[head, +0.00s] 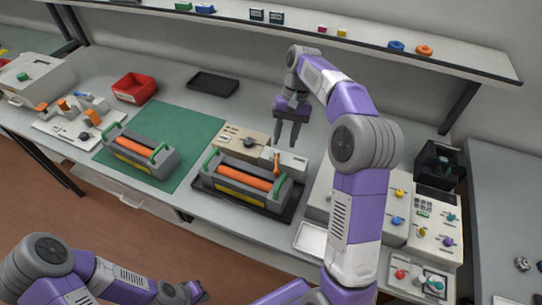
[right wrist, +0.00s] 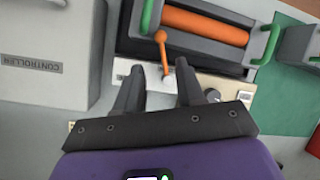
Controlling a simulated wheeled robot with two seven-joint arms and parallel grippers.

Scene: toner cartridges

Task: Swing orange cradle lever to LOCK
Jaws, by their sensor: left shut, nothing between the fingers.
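The orange lever (head: 276,163) stands at the right rear of the cradle, on a pale block (head: 293,160). In the right wrist view the lever (right wrist: 161,52) has a round knob and lies across the cradle's edge. A grey toner cartridge with an orange roller (head: 245,174) and green handles sits in the dark cradle (head: 285,213). My right gripper (head: 286,141) is open and empty above and behind the lever; its fingers (right wrist: 160,80) appear either side of the lever's base, apparently not touching it. My left gripper (head: 193,291) is shut and empty, low at the front. No LOCK marking is readable.
A second cartridge (head: 138,150) lies on the green mat (head: 196,122). A beige panel with a dark knob (head: 243,139) stands behind the cradle. A controller box (right wrist: 45,50) is close beside the right gripper. A red bin (head: 134,88) and black tray (head: 213,83) are further back.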

